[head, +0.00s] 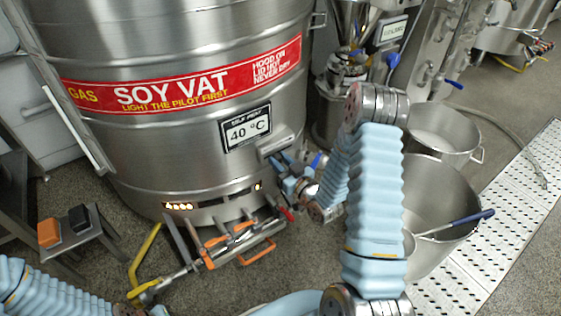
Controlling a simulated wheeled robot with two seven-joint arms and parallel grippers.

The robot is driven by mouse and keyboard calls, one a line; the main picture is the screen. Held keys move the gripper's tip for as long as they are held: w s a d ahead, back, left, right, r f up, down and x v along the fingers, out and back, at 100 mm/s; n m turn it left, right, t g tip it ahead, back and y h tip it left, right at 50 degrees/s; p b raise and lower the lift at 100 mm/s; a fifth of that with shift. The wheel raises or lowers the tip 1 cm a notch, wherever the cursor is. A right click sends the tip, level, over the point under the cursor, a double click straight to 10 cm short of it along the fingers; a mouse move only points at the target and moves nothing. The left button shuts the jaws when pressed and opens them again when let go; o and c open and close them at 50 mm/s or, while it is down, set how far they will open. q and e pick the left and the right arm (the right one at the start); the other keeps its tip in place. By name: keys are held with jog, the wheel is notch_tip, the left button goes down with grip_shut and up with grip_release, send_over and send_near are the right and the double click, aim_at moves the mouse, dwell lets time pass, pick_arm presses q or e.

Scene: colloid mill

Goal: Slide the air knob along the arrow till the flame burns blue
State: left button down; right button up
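The steel soy vat (180,140) stands at centre left, with burner slots low on its front. An orange-yellow flame glow shows in the left slot (178,206), and a smaller glow shows in the right slot (258,187). Burner pipework (215,245) with orange parts sits in front of the vat's base. A small red knob-like part (287,213) is at its right end; I cannot tell whether it is the air knob, and no arrow is readable. My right gripper (283,172) is beside the vat's lower right, above that red part, its fingers small and partly hidden. My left gripper is out of view.
A low stand (65,238) carries an orange and a black block. Steel buckets (450,205) stand right of my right arm, one holding a blue-handled tool. A perforated floor strip (505,225) lies right.

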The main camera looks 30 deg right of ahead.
aim_at(284, 148)
grip_shut()
jog(key=shift+d+f, duration=0.1)
jog(key=shift+d, duration=0.15)
jog(key=d+b, duration=0.1)
jog(key=d, duration=0.2)
jog(key=shift+w+d+b, duration=0.15)
jog(key=shift+d+b, duration=0.2)
jog(key=shift+b, duration=0.05)
jog(key=shift+d, duration=0.1)
jog(key=o, duration=0.9)
grip_release()
jog(key=shift+c, duration=0.2)
